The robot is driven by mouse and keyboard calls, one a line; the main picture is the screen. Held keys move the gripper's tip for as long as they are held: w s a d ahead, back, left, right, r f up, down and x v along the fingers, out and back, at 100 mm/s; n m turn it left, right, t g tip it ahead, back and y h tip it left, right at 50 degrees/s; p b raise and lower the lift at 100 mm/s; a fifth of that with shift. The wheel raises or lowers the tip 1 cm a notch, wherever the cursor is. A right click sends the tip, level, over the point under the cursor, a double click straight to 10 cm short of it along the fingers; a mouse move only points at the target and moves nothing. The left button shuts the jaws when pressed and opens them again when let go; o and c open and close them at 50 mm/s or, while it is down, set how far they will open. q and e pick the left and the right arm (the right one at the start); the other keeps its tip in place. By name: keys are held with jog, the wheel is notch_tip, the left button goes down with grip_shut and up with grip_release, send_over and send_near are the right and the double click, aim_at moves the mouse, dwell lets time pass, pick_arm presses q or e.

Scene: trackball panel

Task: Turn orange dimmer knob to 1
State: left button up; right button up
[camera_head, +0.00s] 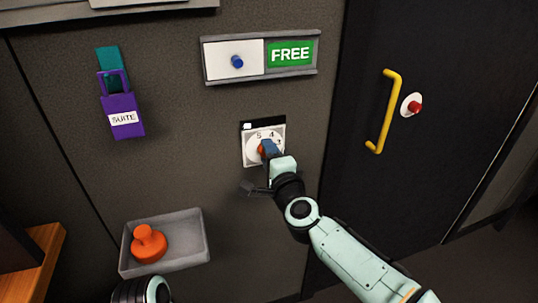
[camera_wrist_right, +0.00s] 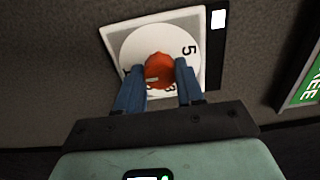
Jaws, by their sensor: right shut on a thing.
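The orange dimmer knob (camera_wrist_right: 158,70) sits at the centre of a round white dial (camera_wrist_right: 133,50) on a square wall plate. In the head view the dial (camera_head: 252,157) shows the numbers 5, 4 and 3 along its upper edge, and the knob (camera_head: 262,150) is mostly hidden by my right gripper (camera_head: 266,149). In the right wrist view the blue fingers of the right gripper (camera_wrist_right: 160,82) are shut on the knob, one on each side. The knob's pointer setting cannot be read. Part of my left arm shows at the bottom of the head view; its gripper fingers are not visible.
Above the dial is a FREE sign (camera_head: 291,54) with a blue slider knob (camera_head: 237,62). A purple SUITE tag (camera_head: 122,116) hangs at the left. A grey tray (camera_head: 188,240) holds an orange object (camera_head: 149,243). A yellow handle (camera_head: 386,112) and red button (camera_head: 415,107) are right.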

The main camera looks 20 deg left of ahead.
dwell(0.3)
jog(key=o, duration=1)
pick_arm(q)
jog(key=shift+f, duration=0.1)
pick_arm(e)
jog(key=shift+o, duration=0.2)
jog(key=shift+s, duration=0.1)
pick_arm(q)
jog(key=s+f+g+b, duration=0.2)
jog(key=s+f+b, duration=0.1)
jog(key=s+f, duration=0.1)
jog(key=shift+s+a, duration=0.35)
jog(key=shift+s, duration=0.55)
pick_arm(e)
jog(key=v, duration=1.3)
jog(key=shift+d, duration=0.1)
